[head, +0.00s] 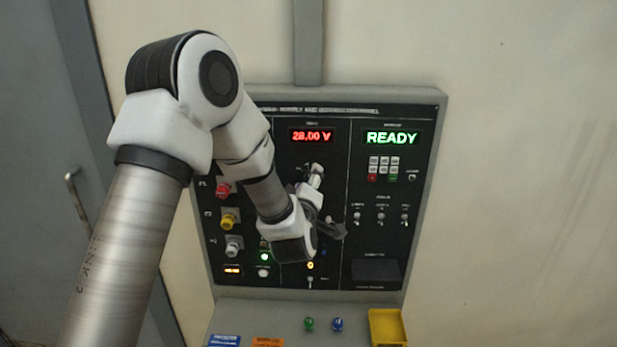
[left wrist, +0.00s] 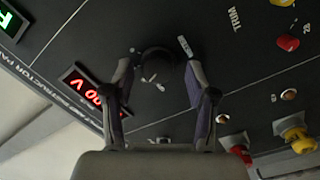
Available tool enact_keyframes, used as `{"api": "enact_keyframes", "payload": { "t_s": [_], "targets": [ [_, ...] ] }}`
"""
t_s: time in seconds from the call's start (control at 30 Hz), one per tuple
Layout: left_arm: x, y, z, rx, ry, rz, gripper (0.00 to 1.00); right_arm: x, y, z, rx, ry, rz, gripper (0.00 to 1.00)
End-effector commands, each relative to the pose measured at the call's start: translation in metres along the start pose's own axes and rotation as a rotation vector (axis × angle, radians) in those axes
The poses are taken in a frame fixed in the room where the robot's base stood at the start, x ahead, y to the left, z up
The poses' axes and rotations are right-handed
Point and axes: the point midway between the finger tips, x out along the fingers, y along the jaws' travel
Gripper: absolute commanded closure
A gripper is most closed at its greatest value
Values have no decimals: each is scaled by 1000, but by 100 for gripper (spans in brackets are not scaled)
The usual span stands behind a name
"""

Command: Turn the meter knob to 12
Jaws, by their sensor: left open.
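The meter knob (left wrist: 156,64) is a round black knob on the dark panel in the left wrist view. It sits between the two fingertips of my left gripper (left wrist: 158,78), which is open with a gap on each side of the knob. I cannot tell whether the fingers reach past its face. Its pointer setting is not readable. In the head view my left gripper (head: 326,207) is in front of the panel's middle section, below the red display (head: 311,136) reading 28.00 V, and the knob cannot be made out. My right gripper is not in view.
The panel (head: 425,200) has a green READY display (head: 392,138), a keypad and small switches on the right. Red (head: 223,190), yellow (head: 229,221) and white connectors stand left of my forearm. A yellow tray (head: 387,316) is on the ledge below.

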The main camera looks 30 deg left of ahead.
Motion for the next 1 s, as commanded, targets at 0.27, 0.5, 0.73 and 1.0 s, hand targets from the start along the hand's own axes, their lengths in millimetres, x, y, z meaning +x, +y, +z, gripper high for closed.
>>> {"api": "enact_keyframes", "payload": {
  "t_s": [0.27, 0.5, 0.73, 1.0],
  "targets": [
    [0, -1, 1, 1, -1, 0, 92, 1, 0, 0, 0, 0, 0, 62],
    [0, 0, 1, 3, 0, 0, 100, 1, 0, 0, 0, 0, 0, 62],
    [0, 0, 0, 47, -2, -3, 100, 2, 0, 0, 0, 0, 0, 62],
    [0, 0, 0, 204, -8, -13, 100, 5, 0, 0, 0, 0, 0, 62]
  ]
}}
